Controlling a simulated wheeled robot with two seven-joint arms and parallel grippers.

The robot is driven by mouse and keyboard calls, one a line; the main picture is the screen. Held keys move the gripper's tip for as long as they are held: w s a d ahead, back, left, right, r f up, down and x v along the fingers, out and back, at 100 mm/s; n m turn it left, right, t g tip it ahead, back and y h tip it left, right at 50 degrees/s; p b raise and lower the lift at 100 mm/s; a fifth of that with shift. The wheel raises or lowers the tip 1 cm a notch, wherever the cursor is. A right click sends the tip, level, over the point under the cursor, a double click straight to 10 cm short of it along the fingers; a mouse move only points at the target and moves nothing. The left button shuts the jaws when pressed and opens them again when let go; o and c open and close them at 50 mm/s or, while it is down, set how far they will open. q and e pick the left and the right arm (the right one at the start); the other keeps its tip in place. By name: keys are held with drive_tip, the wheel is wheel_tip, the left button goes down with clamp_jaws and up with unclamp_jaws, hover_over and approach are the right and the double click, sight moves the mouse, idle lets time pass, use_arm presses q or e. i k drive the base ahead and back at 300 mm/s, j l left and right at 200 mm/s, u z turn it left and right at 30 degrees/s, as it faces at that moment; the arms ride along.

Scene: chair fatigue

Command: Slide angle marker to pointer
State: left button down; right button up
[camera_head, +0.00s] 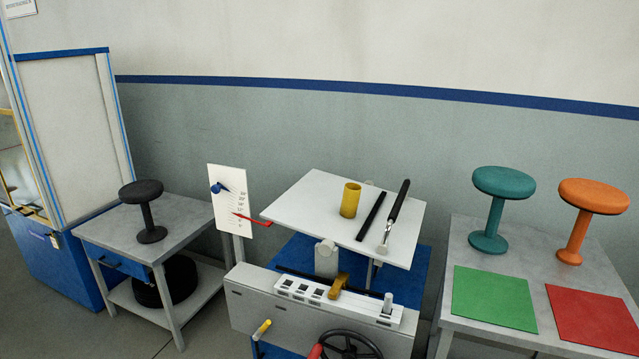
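A blue angle marker (218,187) sits near the upper left edge of an upright white scale plate (229,178) with printed marks. A red pointer (254,220) reaches across the lower part of the plate from the left corner of the tilted white platform (302,195). The marker is above the pointer's tip and apart from it. Neither of my grippers shows in the head view.
On the platform are a yellow cylinder (350,200), a black bar (371,216) and a black-handled tool (397,206). A black handwheel (348,345) is below. A black stool (147,209) stands on the left table; teal (503,183) and orange (592,196) stools stand right.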

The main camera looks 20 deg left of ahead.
sight(214, 189)
drive_tip(key=u, duration=1.25)
